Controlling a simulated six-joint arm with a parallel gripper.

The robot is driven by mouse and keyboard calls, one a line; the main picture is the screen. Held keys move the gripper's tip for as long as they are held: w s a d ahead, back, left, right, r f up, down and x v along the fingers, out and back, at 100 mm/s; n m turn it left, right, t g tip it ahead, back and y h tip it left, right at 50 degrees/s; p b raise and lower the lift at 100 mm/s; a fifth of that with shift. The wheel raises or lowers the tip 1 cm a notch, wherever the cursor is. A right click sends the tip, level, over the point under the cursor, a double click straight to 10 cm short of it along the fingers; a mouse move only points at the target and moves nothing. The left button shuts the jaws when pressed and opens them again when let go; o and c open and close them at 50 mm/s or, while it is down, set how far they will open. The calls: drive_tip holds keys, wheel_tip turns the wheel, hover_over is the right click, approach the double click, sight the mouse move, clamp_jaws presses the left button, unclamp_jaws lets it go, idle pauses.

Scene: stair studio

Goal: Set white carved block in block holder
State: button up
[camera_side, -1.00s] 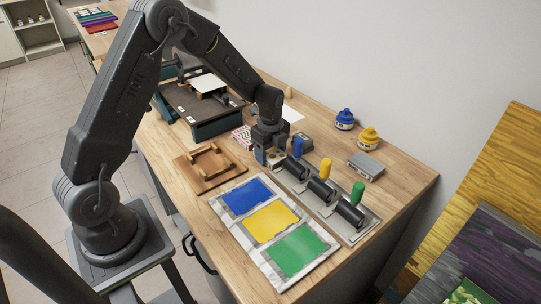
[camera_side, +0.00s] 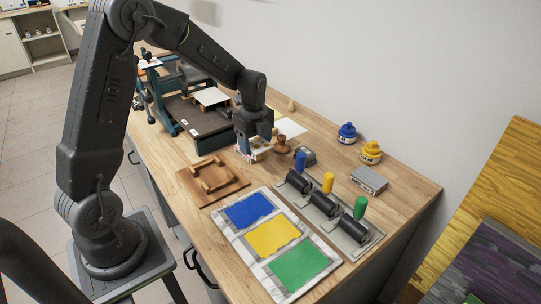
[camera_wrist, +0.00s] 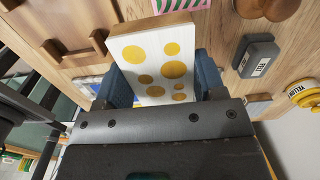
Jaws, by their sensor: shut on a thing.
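The white carved block (camera_wrist: 152,62) has yellow dots on its face and wooden edges. My gripper (camera_wrist: 164,82) is shut on it, with a blue finger on each side. In the side view my gripper (camera_side: 254,145) holds the block (camera_side: 260,145) over the bench, behind and right of the block holder; its exact height is hard to tell. The block holder (camera_side: 190,184) is a brown wooden board with raised wooden rails, and looks empty. Part of it shows at upper left in the wrist view (camera_wrist: 50,22).
A round wooden-handled stamp (camera_side: 284,143) stands close right of my gripper. A red-and-white patterned piece (camera_side: 239,154) lies just below left. Blue, yellow and green sheets (camera_side: 272,237) and several rollers (camera_side: 324,203) lie in front. A dark press (camera_side: 197,115) stands behind.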

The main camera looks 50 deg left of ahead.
drive_tip(key=s+a+r, duration=0.4)
drive_tip(key=a, duration=0.1)
hover_over(212, 177)
drive_tip(key=shift+f, duration=3.9)
drive_tip(key=shift+f, duration=1.25)
drive_tip(key=o, duration=1)
drive_tip(key=shift+r, duration=0.1)
drive_tip(key=shift+r, duration=3.95)
